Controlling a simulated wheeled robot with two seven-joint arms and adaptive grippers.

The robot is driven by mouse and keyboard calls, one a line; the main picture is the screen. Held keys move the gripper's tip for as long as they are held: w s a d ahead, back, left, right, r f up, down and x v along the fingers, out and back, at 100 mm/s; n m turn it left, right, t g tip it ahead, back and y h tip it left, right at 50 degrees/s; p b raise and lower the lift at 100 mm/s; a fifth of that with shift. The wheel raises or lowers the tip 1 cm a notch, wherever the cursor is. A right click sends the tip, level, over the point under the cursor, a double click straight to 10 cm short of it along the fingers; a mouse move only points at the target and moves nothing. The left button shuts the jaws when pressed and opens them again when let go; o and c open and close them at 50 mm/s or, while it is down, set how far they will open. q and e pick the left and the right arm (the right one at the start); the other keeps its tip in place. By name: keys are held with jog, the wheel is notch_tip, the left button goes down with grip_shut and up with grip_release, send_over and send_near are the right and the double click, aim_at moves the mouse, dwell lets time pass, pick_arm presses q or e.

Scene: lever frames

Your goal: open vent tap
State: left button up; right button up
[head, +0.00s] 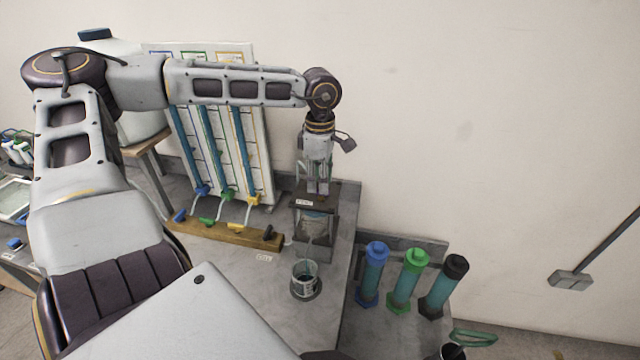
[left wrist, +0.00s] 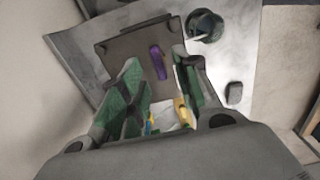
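The vent tap shows in the left wrist view as a purple lever (left wrist: 158,63) on top of a dark plate (left wrist: 128,48). In the head view this plate (head: 330,199) tops a small stand with a white label, and my gripper hides the lever. My left gripper (head: 318,188) points down over the plate. In the left wrist view its green-padded fingers (left wrist: 157,58) are apart, with the lever between or just beyond their tips. I cannot tell whether they touch it. Nothing shows as gripped. My right gripper is not in view.
A clear beaker (head: 304,280) stands on the grey bench in front of the stand. A wooden block with coloured levers (head: 225,233) and a tube panel (head: 262,150) are to the left. Blue, green and black capped cylinders (head: 408,280) stand to the right.

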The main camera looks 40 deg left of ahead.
pick_arm(q)
jog(key=shift+f, duration=1.2)
grip_shut()
